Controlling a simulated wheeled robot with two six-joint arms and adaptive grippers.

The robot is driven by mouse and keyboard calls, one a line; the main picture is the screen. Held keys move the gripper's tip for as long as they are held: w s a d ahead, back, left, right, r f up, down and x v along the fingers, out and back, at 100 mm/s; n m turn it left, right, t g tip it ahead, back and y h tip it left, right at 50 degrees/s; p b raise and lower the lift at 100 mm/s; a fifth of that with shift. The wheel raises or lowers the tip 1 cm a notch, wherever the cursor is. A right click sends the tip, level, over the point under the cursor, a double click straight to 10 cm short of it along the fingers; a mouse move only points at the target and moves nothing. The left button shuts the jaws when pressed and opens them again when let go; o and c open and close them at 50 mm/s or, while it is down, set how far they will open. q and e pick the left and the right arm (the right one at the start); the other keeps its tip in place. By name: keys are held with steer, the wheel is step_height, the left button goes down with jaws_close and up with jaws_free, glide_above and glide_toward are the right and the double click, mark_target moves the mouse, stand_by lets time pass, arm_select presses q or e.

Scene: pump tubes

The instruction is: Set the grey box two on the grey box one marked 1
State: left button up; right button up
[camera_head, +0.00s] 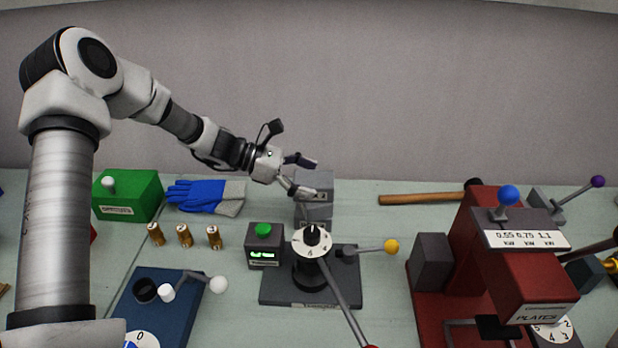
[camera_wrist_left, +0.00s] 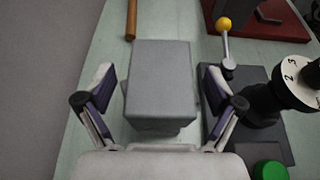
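Grey box two (camera_head: 316,182) appears on top of grey box one (camera_head: 313,214) behind the dial device in the head view. The lower box is mostly covered, and its mark cannot be read. In the left wrist view the upper box (camera_wrist_left: 160,75) fills the middle, with a small part of the lower one (camera_wrist_left: 160,136) showing below its near edge. My left gripper (camera_head: 301,177) is at the upper box. Its fingers (camera_wrist_left: 158,95) stand open on either side of this box, with a visible gap at each side. My right gripper is not in view.
A dial device (camera_head: 312,243) with a yellow-knobbed lever stands just in front of the boxes. A green-button box (camera_head: 265,248) is beside it. A wooden-handled hammer (camera_head: 425,198) lies to the right, and blue gloves (camera_head: 205,196) lie left. A red press (camera_head: 520,275) stands at right.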

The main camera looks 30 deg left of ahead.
arm_select(q)
steer(key=shift+r, duration=0.2)
steer(key=shift+s+a+r, duration=0.1)
steer(key=shift+a+r, duration=0.05)
steer(key=shift+a, duration=0.15)
steer(key=p+v, duration=0.1)
steer(key=v, duration=1)
steer(key=shift+p, duration=0.4)
steer(key=shift+s+a+r, duration=0.1)
